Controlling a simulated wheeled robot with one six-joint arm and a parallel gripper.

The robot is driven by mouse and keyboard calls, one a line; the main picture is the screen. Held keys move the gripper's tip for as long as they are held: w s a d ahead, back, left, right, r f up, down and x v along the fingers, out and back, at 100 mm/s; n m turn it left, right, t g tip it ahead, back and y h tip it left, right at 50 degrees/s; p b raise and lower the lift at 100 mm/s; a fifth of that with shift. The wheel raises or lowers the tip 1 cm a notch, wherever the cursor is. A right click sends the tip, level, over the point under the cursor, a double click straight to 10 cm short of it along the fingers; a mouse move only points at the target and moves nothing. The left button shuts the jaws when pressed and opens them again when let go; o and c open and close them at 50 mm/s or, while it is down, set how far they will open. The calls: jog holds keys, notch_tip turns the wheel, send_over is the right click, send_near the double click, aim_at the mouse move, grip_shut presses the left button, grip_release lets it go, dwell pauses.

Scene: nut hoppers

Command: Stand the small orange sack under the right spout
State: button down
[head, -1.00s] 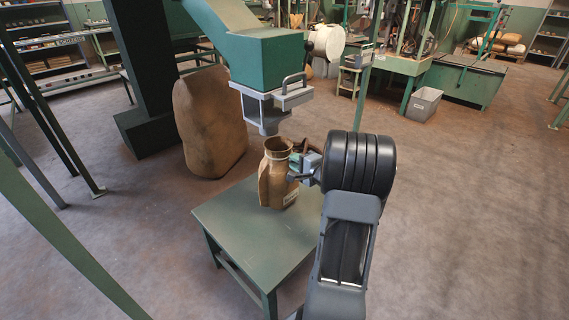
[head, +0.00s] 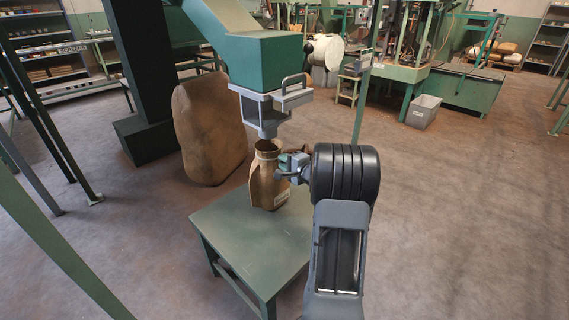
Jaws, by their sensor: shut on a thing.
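A small tan-orange sack (head: 264,182) stands upright on the green table (head: 235,235), near its far edge, with its open mouth up. A label shows low on its right side. My gripper (head: 283,172) reaches in from the right and is shut on the upper right side of the sack. The grey spout (head: 268,122) hangs under a green hopper (head: 262,62), just above the sack's mouth. In this view the mouth lies roughly below the spout. I cannot tell the exact gap or alignment in depth.
A large brown sack (head: 210,130) stands on the floor behind the table to the left, beside a dark column (head: 140,80). A grey bin (head: 423,112) stands at the back right. The floor at right is clear.

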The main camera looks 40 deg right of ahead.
jog(key=c, duration=1)
grip_release()
